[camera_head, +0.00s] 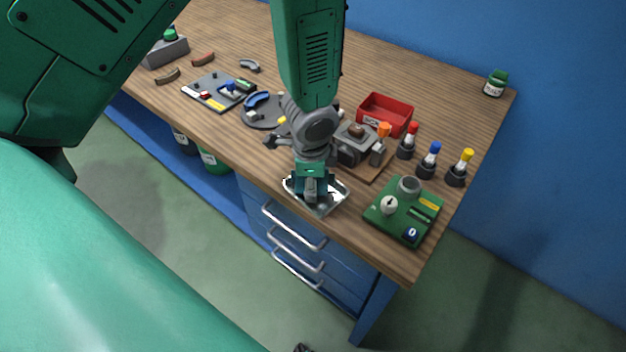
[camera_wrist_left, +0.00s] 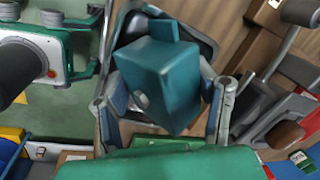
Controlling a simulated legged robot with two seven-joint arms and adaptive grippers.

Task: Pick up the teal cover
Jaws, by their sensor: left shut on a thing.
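The teal cover (camera_head: 311,170) is a block with a small tab on one side, best seen in the left wrist view (camera_wrist_left: 160,85). My left gripper (camera_head: 312,188) is shut on it, with one finger on each side of the block. The cover is over a silver metal tray (camera_head: 332,203) near the front edge of the workbench. I cannot tell whether the cover still touches the tray. My right gripper is not in view.
A green device (camera_head: 408,212) with knobs stands right of the tray. A grey vise-like fixture (camera_head: 352,150) and a red bin (camera_head: 385,113) are behind it. Several capped bottles (camera_head: 431,160) stand at the right. Blue drawers with handles (camera_head: 297,226) are below the front edge.

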